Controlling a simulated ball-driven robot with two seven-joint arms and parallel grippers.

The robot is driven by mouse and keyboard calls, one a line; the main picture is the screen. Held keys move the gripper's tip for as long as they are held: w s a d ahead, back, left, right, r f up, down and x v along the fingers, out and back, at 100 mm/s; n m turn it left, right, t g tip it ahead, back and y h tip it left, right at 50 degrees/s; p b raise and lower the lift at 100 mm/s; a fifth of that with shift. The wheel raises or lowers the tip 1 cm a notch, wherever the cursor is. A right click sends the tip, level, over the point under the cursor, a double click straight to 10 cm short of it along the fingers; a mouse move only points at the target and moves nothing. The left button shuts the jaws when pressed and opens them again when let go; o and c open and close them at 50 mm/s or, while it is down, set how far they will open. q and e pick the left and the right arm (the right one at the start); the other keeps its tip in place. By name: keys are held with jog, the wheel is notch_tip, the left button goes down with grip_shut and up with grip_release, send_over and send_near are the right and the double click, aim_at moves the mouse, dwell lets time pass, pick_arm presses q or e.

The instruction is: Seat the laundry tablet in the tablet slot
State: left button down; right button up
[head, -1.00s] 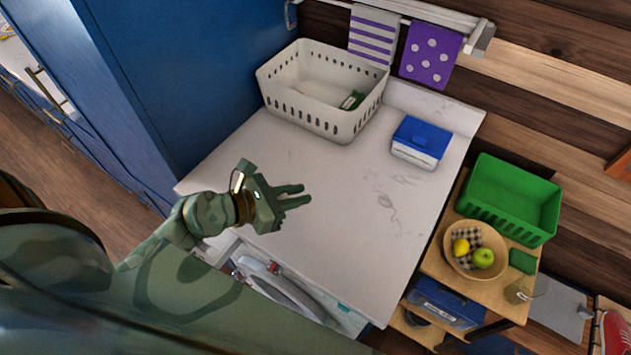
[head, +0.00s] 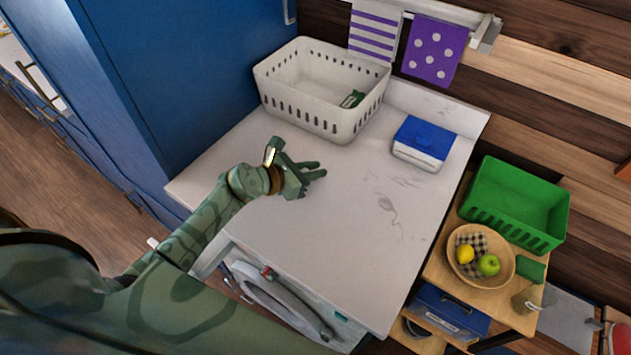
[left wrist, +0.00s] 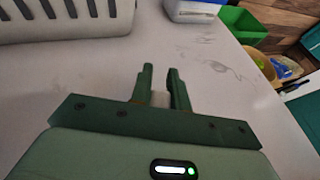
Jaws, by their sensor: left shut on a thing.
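My left gripper (head: 317,169) is above the white worktop, in front of the white basket. In the left wrist view its two green fingers (left wrist: 161,82) are shut on a small white block, which looks like the laundry tablet (left wrist: 160,98). The tablet sits low between the fingers; in the head view I cannot make it out. A washing machine (head: 285,300) stands under the worktop with its round door to the front. A pale part juts out at its upper left corner, partly behind my arm. I cannot make out the tablet slot. My right gripper is not in view.
A white perforated basket (head: 350,122) with a green item stands at the back. A blue-lidded box (head: 425,139) sits to its right. A side shelf holds a green crate (head: 514,236) and a fruit bowl (head: 456,268). The worktop's middle and front (head: 330,250) are clear.

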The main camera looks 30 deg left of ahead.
aim_at(315, 184)
pick_arm(q)
jog(key=shift+w+f, duration=0.5)
jog(key=shift+f, duration=0.1)
jog(key=shift+w+f+b, duration=0.15)
jog(key=shift+f+b, duration=0.7)
jog(key=shift+f, duration=0.75)
jog(key=shift+f, duration=0.15)
jog(key=c, duration=1.6)
grip_release()
jog(key=shift+o, duration=1.3)
